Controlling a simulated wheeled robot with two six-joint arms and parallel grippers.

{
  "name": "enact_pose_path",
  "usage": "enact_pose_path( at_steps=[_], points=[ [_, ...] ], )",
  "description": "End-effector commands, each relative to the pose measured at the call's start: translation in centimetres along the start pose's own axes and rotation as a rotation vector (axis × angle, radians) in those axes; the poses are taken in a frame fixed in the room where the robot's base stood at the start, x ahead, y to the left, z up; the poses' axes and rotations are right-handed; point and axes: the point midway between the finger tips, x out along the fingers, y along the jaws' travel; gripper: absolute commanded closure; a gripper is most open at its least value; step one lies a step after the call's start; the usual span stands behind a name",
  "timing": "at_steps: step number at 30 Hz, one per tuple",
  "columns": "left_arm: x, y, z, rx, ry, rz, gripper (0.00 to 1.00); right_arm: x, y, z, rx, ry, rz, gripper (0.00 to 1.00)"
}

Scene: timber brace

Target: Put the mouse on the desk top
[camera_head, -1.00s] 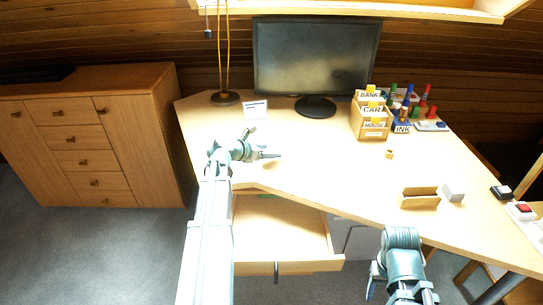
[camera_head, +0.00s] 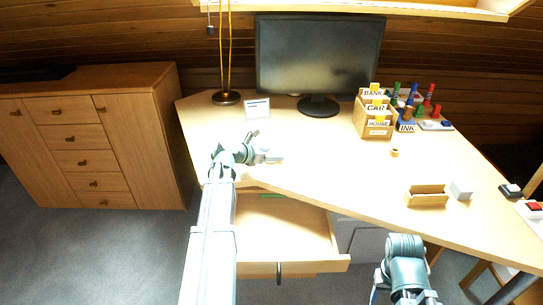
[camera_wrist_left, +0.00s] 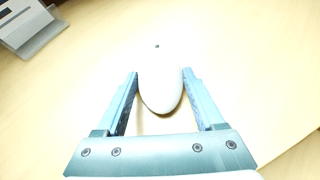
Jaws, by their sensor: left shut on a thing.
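The white mouse (camera_wrist_left: 161,85) sits between the two fingers of my left gripper (camera_wrist_left: 160,88) in the left wrist view, its rounded end toward the palm. In the head view my left gripper (camera_head: 268,156) is over the left part of the pale wooden desk top (camera_head: 320,165), shut on the mouse. I cannot tell whether the mouse touches the desk top or hangs just above it. My right arm shows at the bottom right of the head view, below the desk's front edge; its fingers are not clear.
An open drawer (camera_head: 280,232) juts out below the desk front. A monitor (camera_head: 318,60), a lamp (camera_head: 226,97) and a small white card (camera_head: 257,109) stand at the back. A labelled file box (camera_head: 376,118) and a small open box (camera_head: 427,197) stand to the right. The desk's middle is clear.

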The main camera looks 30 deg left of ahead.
Motion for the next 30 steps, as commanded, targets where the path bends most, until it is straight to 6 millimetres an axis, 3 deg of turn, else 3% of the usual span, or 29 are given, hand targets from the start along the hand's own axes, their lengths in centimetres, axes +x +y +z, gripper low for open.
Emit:
enact_pose_path(
  at_steps=[1, 2, 6, 16, 30],
  points=[
    [0.2, 0.0, -0.3, 0.000, 0.000, 0.000, 0.87, 0.3, 0.0, 0.0, 0.000, 0.000, 0.000, 0.41],
    [0.1, 0.0, -0.1, 0.000, 0.000, 0.000, 0.24, 0.2, 0.0, 0.0, 0.000, 0.000, 0.000, 0.41],
    [0.1, 0.0, -0.1, 0.000, 0.000, 0.000, 0.00, 0.1, 0.0, 0.0, 0.000, 0.000, 0.000, 0.41],
    [-0.3, 0.0, 0.3, 0.000, 0.000, 0.000, 0.00, -0.5, 0.1, 0.0, 0.000, 0.000, 0.000, 0.41],
    [-9.4, -0.1, 0.4, -0.001, 0.000, 0.001, 0.00, -4.9, 0.5, 0.3, 0.000, 0.000, 0.000, 0.41]
  ],
)
